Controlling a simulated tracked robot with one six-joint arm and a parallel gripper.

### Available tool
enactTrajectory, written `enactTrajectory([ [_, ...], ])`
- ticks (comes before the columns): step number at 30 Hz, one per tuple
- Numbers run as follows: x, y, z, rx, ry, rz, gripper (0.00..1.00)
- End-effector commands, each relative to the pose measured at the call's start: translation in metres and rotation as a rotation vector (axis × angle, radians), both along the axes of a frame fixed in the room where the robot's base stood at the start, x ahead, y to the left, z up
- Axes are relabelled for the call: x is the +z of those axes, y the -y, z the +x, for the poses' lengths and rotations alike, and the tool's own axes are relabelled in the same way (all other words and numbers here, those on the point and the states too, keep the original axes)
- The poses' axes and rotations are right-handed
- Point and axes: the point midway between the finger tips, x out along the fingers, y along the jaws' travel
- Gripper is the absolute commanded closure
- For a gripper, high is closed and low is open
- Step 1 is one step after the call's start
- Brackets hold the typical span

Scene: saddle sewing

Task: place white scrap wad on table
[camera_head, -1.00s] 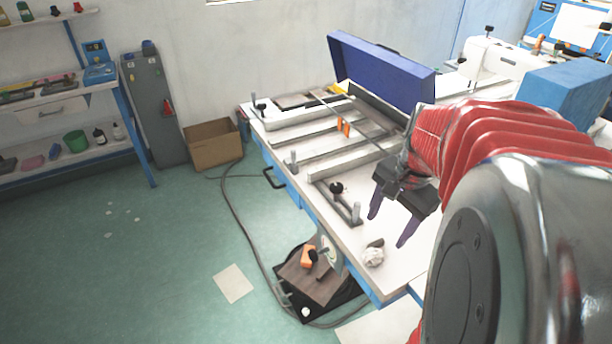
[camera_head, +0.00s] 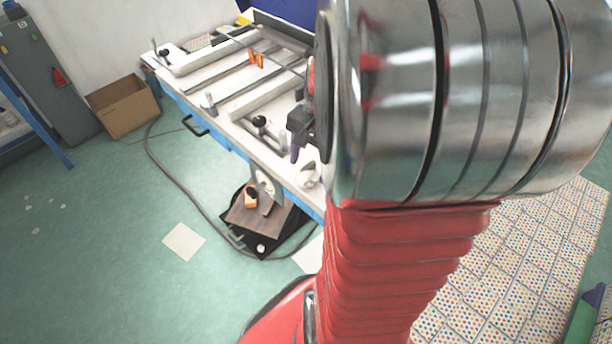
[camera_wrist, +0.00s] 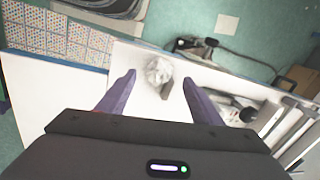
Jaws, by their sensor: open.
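The white scrap wad (camera_wrist: 158,70) lies on the white table (camera_wrist: 146,112) near its edge in the wrist view. It also shows in the head view (camera_head: 310,175), partly cut off by my arm. My gripper (camera_wrist: 159,77) is open and empty above the table. Its two purple fingers point toward the wad, which appears between and slightly beyond their tips; I cannot tell the height gap. In the head view my gripper (camera_head: 297,150) is mostly hidden behind my arm.
A small brown piece (camera_wrist: 166,90) lies beside the wad. Clamp rails and a black knob (camera_head: 259,121) stand on the table to the left. A dark platform (camera_head: 262,215) with a small white lump (camera_head: 261,248) sits on the floor below. A cardboard box (camera_head: 124,106) stands by the wall.

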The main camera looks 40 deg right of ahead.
Motion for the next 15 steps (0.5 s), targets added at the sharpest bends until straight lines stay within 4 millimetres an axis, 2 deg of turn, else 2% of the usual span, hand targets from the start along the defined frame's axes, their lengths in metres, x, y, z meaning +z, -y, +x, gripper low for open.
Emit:
enactTrajectory([
  [9, -0.039, -0.001, 0.005, 0.001, -0.003, 0.004, 0.4],
  [15, -0.046, -0.001, 0.006, 0.0, 0.0, 0.001, 0.4],
])
